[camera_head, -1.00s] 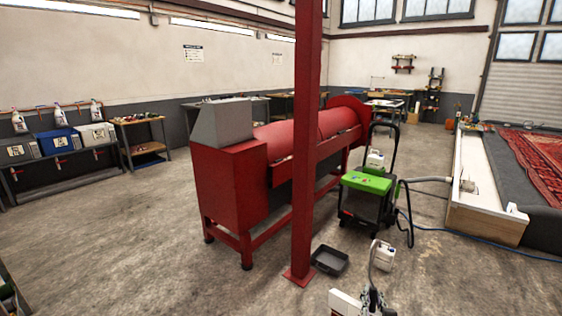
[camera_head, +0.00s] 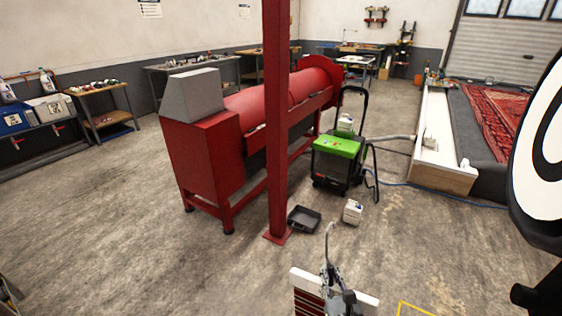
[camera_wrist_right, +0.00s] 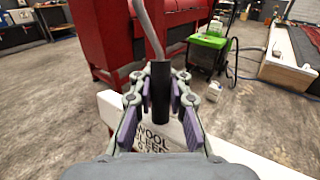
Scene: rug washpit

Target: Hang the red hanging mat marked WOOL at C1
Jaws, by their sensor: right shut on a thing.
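My right gripper (camera_head: 338,287) is at the bottom of the head view, shut on the dark grip of a hanger. The grip (camera_wrist_right: 161,92) stands upright between the purple-padded fingers in the wrist view, with a grey hook (camera_wrist_right: 148,28) rising from it. Below is the hanger's white bar (camera_head: 364,299), with black lettering whose top line reads WOOL in the wrist view. The mat (camera_head: 307,304), red with dark and pale stripes, hangs under the bar; most of it is cut off by the frame. No C1 marking is readable. My left gripper is not in view.
A red post (camera_head: 278,130) stands ahead, before a red drum machine (camera_head: 205,155). A grey tray (camera_head: 304,219), white canister (camera_head: 352,211) and green-black wheeled machine (camera_head: 338,160) are nearby. A white disc with black rings (camera_head: 545,135) fills the right edge. Floor at left is clear.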

